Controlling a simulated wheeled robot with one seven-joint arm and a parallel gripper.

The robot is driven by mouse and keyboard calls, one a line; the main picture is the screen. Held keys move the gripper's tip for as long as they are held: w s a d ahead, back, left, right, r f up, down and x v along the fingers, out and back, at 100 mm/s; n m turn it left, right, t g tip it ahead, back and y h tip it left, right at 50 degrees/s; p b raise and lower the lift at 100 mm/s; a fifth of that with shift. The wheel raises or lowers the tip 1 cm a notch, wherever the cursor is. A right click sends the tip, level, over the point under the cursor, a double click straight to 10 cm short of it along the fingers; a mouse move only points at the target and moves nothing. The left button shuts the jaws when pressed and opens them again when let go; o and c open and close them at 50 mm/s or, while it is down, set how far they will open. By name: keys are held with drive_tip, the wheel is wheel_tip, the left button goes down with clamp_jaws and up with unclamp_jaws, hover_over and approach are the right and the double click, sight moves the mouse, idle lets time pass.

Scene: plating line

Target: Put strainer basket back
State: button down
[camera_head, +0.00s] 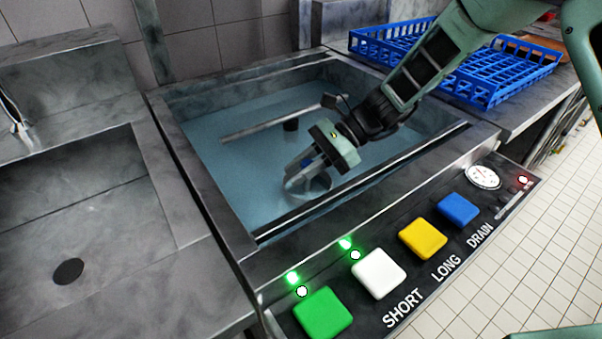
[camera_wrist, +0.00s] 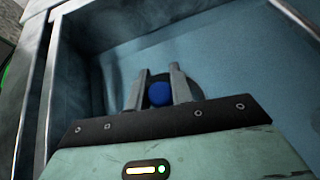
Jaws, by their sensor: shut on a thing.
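My gripper (camera_head: 303,178) is low inside the sunken tank (camera_head: 215,160) of the machine, near its front wall. It is shut on the blue knob (camera_wrist: 159,95) of the strainer basket. The knob sits between the two grey fingers in the wrist view. The basket (camera_head: 319,187) is a small grey round piece below the fingers; in the wrist view it is a dark disc (camera_wrist: 196,90) around the knob. The fingers hide part of it. I cannot tell whether it touches the tank floor or is seated in an opening.
A grey bar (camera_head: 262,127) crosses the tank behind my gripper. Blue racks (camera_head: 490,84) stand on the counter at the right. A sink with a dark drain (camera_head: 68,271) is at the left. The front panel has green (camera_head: 322,313), white (camera_head: 379,273), yellow (camera_head: 422,238) and blue (camera_head: 458,210) buttons.

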drive_tip(key=shift+f, duration=0.55)
drive_tip(key=shift+f, duration=0.15)
drive_tip(key=c, duration=1.2)
unclamp_jaws()
drive_tip(key=shift+c, duration=0.2)
drive_tip(key=shift+r, duration=0.2)
drive_tip(key=v, duration=1.2)
